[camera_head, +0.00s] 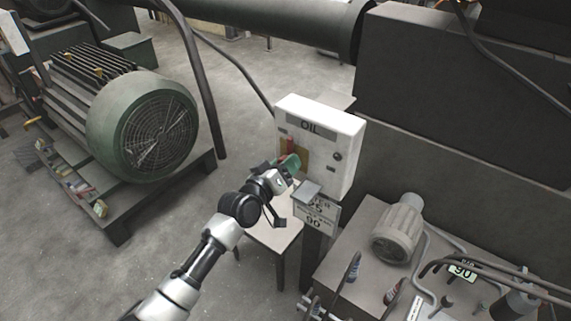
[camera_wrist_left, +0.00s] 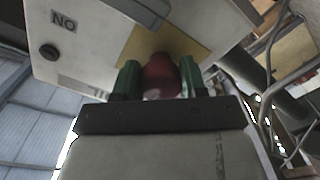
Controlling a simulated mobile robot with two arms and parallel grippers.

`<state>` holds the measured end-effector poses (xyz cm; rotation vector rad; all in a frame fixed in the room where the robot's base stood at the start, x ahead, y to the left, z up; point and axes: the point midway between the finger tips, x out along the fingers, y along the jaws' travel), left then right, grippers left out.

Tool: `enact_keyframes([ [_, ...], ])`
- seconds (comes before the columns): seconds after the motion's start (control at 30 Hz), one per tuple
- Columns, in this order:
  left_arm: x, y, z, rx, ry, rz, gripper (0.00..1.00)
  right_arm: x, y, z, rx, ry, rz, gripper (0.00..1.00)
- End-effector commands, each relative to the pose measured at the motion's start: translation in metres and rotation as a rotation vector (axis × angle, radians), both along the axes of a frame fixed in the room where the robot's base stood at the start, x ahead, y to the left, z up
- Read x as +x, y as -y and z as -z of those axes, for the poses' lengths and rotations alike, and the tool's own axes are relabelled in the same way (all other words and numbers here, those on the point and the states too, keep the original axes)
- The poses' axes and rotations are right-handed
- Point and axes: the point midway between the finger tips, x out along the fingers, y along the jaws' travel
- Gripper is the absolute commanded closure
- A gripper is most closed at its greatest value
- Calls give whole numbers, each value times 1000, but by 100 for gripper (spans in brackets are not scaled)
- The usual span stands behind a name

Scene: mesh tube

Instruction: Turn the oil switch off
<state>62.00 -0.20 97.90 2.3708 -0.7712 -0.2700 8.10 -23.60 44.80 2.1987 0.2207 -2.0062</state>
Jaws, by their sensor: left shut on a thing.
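The white oil switch box (camera_head: 325,126), labelled "OIL", stands on a post in the middle of the head view; its face also shows in the left wrist view (camera_wrist_left: 100,58). A red switch knob (camera_wrist_left: 160,75) sits on the box's yellowish plate (camera_wrist_left: 190,42). My left gripper (camera_head: 290,163) reaches the box front from the lower left. In the left wrist view its two green fingertips (camera_wrist_left: 160,80) lie on either side of the red knob, shut on it. In the head view the gripper hides most of the knob. My right gripper is not in view.
A big green motor (camera_head: 150,120) stands on a base at the left. A small table (camera_head: 270,232) is below the box. A bench with a grey motor (camera_head: 398,228) and hoses is at lower right. Open floor (camera_head: 150,270) lies at lower left.

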Motion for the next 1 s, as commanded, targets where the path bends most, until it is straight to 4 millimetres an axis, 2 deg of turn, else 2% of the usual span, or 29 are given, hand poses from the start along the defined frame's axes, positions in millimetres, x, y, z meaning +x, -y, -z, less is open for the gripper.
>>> enact_keyframes([
  [0.5,1,-2,-3,-23,-9,-4,81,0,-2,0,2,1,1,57],
  [0.53,1,-2,-3,-23,-9,-4,53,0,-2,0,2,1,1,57],
  [0.67,1,-1,-2,-21,-9,-4,33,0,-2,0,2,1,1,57],
  [1.0,-2,-3,0,-17,-11,-2,33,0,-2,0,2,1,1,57],
])
